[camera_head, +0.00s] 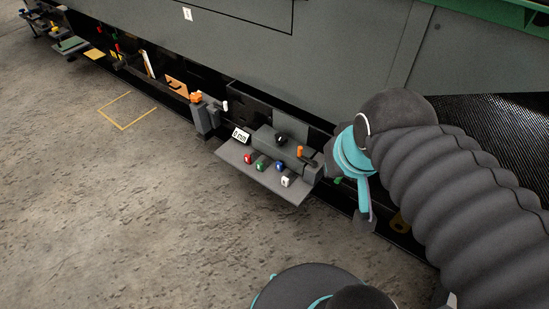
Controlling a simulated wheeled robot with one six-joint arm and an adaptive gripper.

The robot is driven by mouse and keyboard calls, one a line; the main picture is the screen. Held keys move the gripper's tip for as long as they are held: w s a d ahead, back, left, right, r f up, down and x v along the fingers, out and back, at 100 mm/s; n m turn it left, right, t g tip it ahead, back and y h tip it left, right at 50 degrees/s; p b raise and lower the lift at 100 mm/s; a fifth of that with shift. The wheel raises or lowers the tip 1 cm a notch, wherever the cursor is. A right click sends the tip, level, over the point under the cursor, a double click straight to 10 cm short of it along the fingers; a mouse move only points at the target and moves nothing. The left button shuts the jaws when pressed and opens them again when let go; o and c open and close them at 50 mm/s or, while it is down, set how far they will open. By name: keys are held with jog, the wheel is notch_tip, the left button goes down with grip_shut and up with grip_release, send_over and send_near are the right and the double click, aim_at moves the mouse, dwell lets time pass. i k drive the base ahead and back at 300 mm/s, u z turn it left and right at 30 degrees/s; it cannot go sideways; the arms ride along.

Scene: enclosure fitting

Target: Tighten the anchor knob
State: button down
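No part is labelled as the anchor knob, so I cannot tell for sure which one it is. My gripper (322,166) is at the right end of the block, close to the orange knob. My arm's sleeve and teal ring hide most of it, so its fingers and any contact cannot be made out.
Red, blue, green and white small pieces (262,166) stand along the shelf. A grey post with an orange top (196,98) stands further left. The grey enclosure wall (330,45) rises behind. Open concrete floor (120,200) lies in front.

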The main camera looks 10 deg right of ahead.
aim_at(280, 138)
jog(key=z, duration=0.5)
jog(key=k, duration=1.1)
jog(key=u, duration=0.65)
jog(key=i, duration=1.45)
jog(key=z, duration=0.45)
